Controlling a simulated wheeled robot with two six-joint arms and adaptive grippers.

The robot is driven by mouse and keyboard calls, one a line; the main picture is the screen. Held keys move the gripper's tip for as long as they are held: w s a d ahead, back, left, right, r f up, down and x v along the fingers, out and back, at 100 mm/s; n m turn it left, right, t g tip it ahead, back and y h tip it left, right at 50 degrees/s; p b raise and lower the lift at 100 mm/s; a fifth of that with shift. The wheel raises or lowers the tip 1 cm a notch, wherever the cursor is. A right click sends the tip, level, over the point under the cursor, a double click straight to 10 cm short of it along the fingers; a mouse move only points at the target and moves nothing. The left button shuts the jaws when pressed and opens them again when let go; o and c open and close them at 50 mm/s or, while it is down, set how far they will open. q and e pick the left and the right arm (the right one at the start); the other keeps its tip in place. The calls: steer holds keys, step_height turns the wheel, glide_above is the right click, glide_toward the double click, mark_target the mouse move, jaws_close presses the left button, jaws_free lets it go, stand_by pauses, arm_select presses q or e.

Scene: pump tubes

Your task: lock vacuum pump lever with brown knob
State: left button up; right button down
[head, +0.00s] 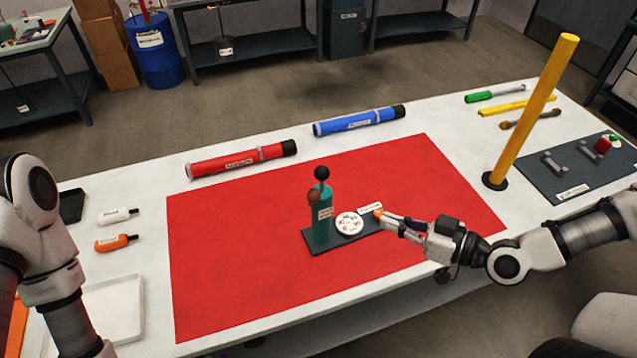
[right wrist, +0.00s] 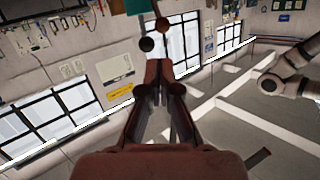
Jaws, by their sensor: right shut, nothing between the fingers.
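In the head view a green vacuum pump (head: 322,228) stands upright on a dark base plate (head: 318,246) on the red mat. A brown knob (head: 314,196) is on its left side near the top, and a black knob (head: 321,173) stands above it. My right gripper (head: 380,215) is shut and empty, to the right of the pump and apart from both knobs. In the right wrist view its fingers (right wrist: 158,72) come together, and part of the green pump (right wrist: 138,6) and two dark knobs show beyond. My left arm shows at the left; its gripper is out of view.
A white round disc (head: 349,223) lies on the plate between the pump and my right gripper. Red (head: 235,160) and blue (head: 358,121) tubes lie behind the mat (head: 230,270). A yellow post (head: 530,115) stands at right. The mat left of the pump is clear.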

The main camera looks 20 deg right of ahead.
steer(key=b, duration=0.4)
glide_toward(320, 198)
steer(key=p+x, duration=0.1)
steer(key=x, duration=0.6)
steer(key=shift+w+a+p, duration=0.15)
steer(key=shift+p, duration=0.25)
arm_select(q)
step_height(320, 198, down, 2)
steer(key=shift+s+a, duration=0.1)
steer(key=shift+a, duration=0.05)
